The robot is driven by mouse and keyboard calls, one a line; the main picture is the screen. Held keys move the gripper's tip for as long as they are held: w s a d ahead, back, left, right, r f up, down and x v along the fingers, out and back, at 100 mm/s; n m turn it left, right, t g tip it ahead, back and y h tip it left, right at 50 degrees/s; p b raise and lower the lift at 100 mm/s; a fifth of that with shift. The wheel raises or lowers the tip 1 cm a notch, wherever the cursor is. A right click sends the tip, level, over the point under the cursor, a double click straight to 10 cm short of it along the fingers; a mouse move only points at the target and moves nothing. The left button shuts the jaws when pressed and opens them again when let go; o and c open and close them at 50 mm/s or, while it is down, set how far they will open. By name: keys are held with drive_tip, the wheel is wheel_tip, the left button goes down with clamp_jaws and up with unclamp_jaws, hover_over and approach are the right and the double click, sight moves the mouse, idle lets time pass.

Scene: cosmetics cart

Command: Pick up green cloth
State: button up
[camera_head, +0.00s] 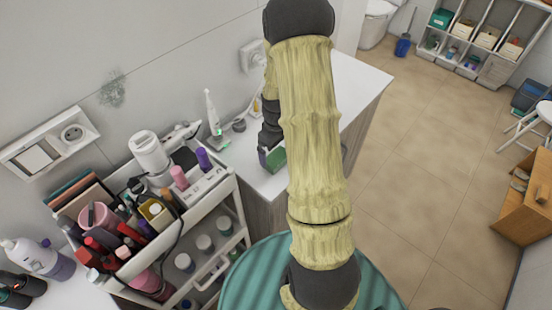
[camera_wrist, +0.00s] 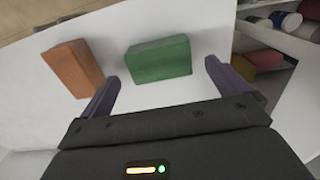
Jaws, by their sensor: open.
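The green cloth is a folded, block-shaped piece (camera_wrist: 160,59) on a white surface in the wrist view. My gripper (camera_wrist: 162,74) is open, with one dark purple finger on each side of the cloth's near end. The cloth lies mostly beyond the fingertips, and nothing is held. In the head view, a green patch of the cloth (camera_head: 277,157) shows on the white counter beside my gripper (camera_head: 264,154). My arm hides most of the gripper and part of the cloth there.
An orange-brown folded block (camera_wrist: 73,68) lies left of the cloth, close to the left finger. A cosmetics cart (camera_head: 215,198) with bottles and tubes stands left of the counter (camera_head: 352,85). A white electric toothbrush (camera_head: 211,110) stands near the wall.

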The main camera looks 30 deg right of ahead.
sight(276, 156)
drive_tip(key=shift+w+f+p, duration=0.2)
drive_tip(key=shift+f+p, duration=0.5)
drive_tip(key=shift+f, duration=1.5)
drive_tip(key=c, duration=1)
drive_tip(key=shift+r, duration=0.1)
wheel_tip(276, 156, up, 10)
drive_tip(key=shift+f+b, duration=0.1)
drive_tip(key=shift+b, duration=1)
